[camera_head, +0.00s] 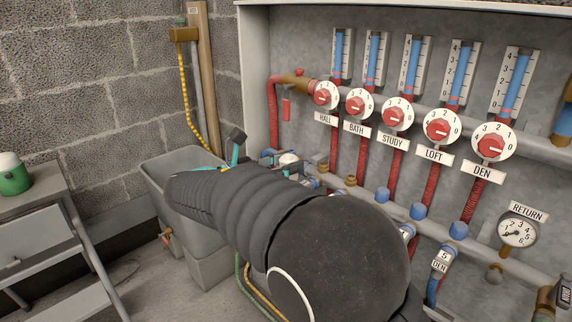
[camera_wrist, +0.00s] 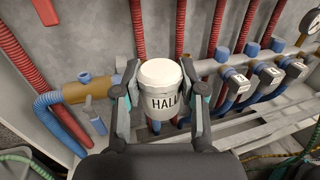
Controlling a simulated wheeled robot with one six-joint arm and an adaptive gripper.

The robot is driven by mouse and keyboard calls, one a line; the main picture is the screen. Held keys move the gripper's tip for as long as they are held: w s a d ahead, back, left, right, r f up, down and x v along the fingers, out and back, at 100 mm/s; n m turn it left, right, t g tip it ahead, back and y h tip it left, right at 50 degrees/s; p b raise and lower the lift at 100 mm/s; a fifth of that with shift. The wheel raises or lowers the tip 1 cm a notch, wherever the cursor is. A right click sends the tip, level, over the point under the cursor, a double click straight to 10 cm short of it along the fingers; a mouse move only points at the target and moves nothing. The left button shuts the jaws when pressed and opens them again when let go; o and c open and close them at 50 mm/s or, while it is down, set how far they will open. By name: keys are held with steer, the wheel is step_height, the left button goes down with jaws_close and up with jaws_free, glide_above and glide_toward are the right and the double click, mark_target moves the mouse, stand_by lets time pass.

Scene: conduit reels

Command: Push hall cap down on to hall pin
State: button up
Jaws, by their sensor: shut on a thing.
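The hall cap (camera_wrist: 161,88) is a white, ribbed cylinder with HALL printed on its side. In the wrist view it stands upright between the two fingers of my gripper (camera_wrist: 158,92), which is shut on it. The hall pin cannot be made out; the cap and my gripper cover the space beneath. I cannot tell whether the cap touches the pin. In the head view my dark arm hides most of the gripper, and a small white rounded top, likely the cap, shows just beyond it near the lower pipe.
The HALL dial (camera_head: 326,95) heads a row of red dials on the panel. Red hoses run down to the lower pipe. Other capped valves (camera_wrist: 236,82) stand to the right in the wrist view. A grey bin (camera_head: 185,150) and a step stand (camera_head: 45,205) are at left.

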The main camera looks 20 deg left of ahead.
mark_target(322, 164)
steer(key=shift+w+a+b+x, duration=0.25)
steer(key=shift+b+x, duration=0.25)
steer(key=shift+x, duration=0.75)
steer(key=shift+w+a+b+x, duration=0.1)
steer(key=shift+a+b+x, duration=0.25)
steer(key=shift+x, duration=0.85)
steer(key=shift+w+a+b+x, duration=0.15)
steer(key=shift+b+x, duration=0.45)
steer(key=shift+x, duration=0.65)
steer(key=shift+w+d, duration=0.15)
steer(key=shift+w, duration=0.15)
steer(key=shift+w+d+p, duration=0.3)
steer(key=shift+w+p, duration=0.4)
steer(key=shift+w, duration=0.1)
steer(key=shift+w+d+f+p, duration=0.15)
steer(key=shift+w+d+p, duration=0.15)
steer(key=shift+w, duration=0.35)
steer(key=shift+w+d+f+p, duration=0.15)
steer(key=shift+w+d+p, duration=0.2)
steer(key=shift+w, duration=0.35)
steer(key=shift+a+p, duration=0.1)
steer(key=shift+p, duration=0.4)
steer(key=shift+f, duration=0.25)
steer(key=shift+p, duration=0.7)
steer(key=shift+f+p, duration=0.5)
steer(key=shift+p, duration=0.4)
